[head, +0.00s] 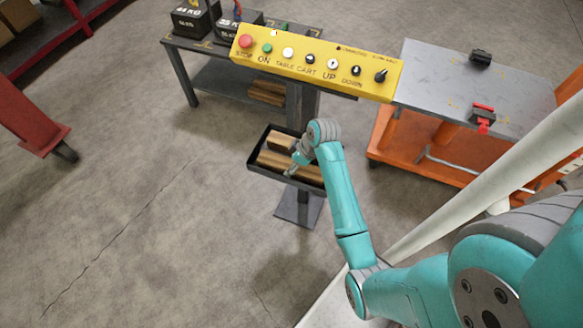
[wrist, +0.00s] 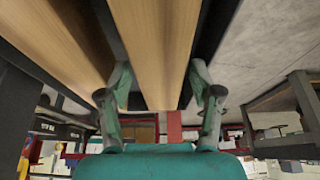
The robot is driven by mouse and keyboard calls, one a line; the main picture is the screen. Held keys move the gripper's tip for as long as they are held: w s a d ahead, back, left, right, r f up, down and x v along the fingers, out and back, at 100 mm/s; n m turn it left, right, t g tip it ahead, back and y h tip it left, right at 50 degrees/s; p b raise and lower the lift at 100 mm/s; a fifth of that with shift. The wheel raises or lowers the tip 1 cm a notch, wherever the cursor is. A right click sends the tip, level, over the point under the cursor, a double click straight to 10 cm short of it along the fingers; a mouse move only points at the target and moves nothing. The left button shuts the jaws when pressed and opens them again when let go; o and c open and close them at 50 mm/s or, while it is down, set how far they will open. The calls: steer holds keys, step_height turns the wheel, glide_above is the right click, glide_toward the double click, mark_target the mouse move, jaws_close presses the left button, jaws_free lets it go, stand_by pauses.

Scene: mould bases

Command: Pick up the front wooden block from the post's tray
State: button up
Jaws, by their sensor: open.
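The post's dark tray (head: 262,173) holds wooden blocks: a back block (head: 281,142) and a long front block (head: 270,160). My gripper (head: 291,171) is at the tray over the front block and hides part of it. In the wrist view my gripper (wrist: 159,88) is open, with one finger on each side of a wooden block (wrist: 157,45), apparently the front one. The left finger is in the gap beside another wooden block (wrist: 62,38). The right finger is by the dark tray wall (wrist: 214,35). Whether the fingers touch the block, I cannot tell.
A yellow control panel (head: 315,68) stands just behind the tray. A grey table with weights (head: 195,22) is behind left. An orange cart with a grey top (head: 480,90) is at right. The floor (head: 130,220) at left is clear.

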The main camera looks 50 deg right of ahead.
steer(key=shift+w+a+f, duration=0.1)
steer(key=shift+w+f, duration=0.15)
steer(key=shift+f, duration=0.4)
steer(key=c, duration=1.2)
